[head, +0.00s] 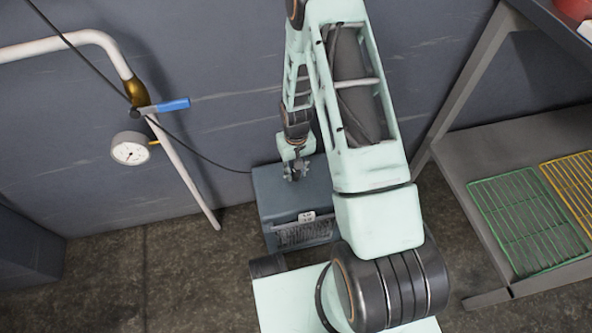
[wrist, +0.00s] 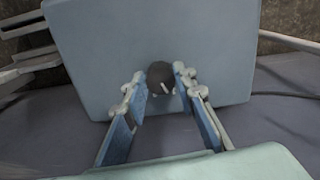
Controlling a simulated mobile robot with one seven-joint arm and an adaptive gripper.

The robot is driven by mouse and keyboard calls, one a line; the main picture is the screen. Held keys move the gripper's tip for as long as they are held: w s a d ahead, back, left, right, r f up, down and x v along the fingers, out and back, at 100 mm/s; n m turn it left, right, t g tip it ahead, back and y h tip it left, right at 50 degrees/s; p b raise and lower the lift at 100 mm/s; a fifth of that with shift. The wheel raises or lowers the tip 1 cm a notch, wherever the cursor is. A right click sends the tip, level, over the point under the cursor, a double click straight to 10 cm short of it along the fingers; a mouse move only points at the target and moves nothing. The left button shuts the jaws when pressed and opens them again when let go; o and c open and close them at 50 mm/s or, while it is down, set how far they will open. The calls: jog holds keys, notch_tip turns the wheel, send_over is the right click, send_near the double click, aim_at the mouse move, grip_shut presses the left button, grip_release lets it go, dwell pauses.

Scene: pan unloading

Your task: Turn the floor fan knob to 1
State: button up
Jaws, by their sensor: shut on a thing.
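The floor fan is a blue-grey box (head: 268,197) standing on the floor against the wall, with a dark grille and a small white label on its front. It fills the upper middle of the wrist view (wrist: 90,50). Its knob (wrist: 160,73) is dark and round with a pale mark, on the top face. My gripper (head: 297,172) points down at the top of the fan. In the wrist view my gripper (wrist: 158,82) has its fingertips on either side of the knob, shut on it. The knob is hidden in the head view, and its number markings cannot be read.
A white pipe with a blue-handled valve (head: 172,105) and a round gauge (head: 131,149) is on the wall at left. A metal shelf with a green rack (head: 527,220) and a yellow rack (head: 575,180) stands at right. Bare floor (head: 170,270) lies left of the fan.

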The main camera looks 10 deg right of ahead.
aim_at(296, 173)
jog(key=o, duration=1.2)
jog(key=shift+c, duration=0.2)
notch_tip(296, 173, up, 12)
